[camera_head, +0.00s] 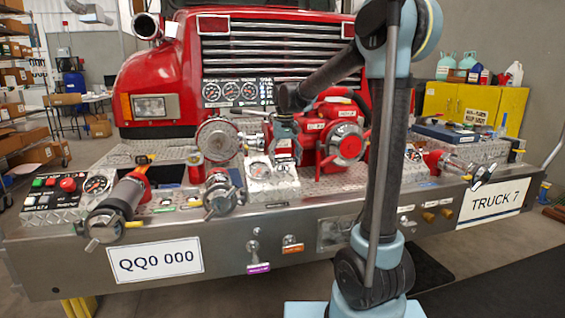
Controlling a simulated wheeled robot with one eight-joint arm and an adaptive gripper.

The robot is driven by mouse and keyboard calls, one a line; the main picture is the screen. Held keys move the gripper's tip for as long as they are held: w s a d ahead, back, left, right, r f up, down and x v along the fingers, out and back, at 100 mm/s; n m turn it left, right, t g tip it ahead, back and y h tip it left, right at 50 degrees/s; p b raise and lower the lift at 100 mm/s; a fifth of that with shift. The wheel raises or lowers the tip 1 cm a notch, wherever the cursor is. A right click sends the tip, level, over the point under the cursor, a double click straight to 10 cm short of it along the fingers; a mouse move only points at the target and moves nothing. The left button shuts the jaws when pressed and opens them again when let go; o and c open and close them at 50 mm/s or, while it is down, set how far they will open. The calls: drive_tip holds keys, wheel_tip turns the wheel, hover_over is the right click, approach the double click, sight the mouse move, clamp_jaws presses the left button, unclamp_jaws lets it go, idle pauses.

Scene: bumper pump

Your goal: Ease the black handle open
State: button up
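My gripper (285,155) hangs downward over the middle of the truck's bumper pump, in front of the red pump body (315,135). Its fingers are small and blend with the metal fittings behind, so their opening is unclear. Another dark lever (483,174) sits on the outlet at the right end of the bumper. I cannot tell whether my gripper touches any handle.
A gauge block (270,175) stands below my gripper. Capped outlets (218,190) and a large hose outlet (115,212) stick out at the left. A round red-and-silver cap (346,145) is close on the right. The truck grille (265,50) rises behind. Floor in front is mostly clear.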

sight(286, 162)
drive_tip(key=c, duration=0.8)
drive_tip(key=shift+s+d+r, duration=0.1)
drive_tip(key=shift+s+r, duration=0.25)
drive_tip(key=shift+r, duration=0.2)
drive_tip(key=shift+s+d+r, duration=0.1)
drive_tip(key=shift+s+r, duration=0.2)
drive_tip(key=shift+r, duration=0.25)
drive_tip(key=o, duration=1.5)
wheel_tip(286, 162, up, 12)
drive_tip(key=shift+f, duration=0.1)
idle(1.6)
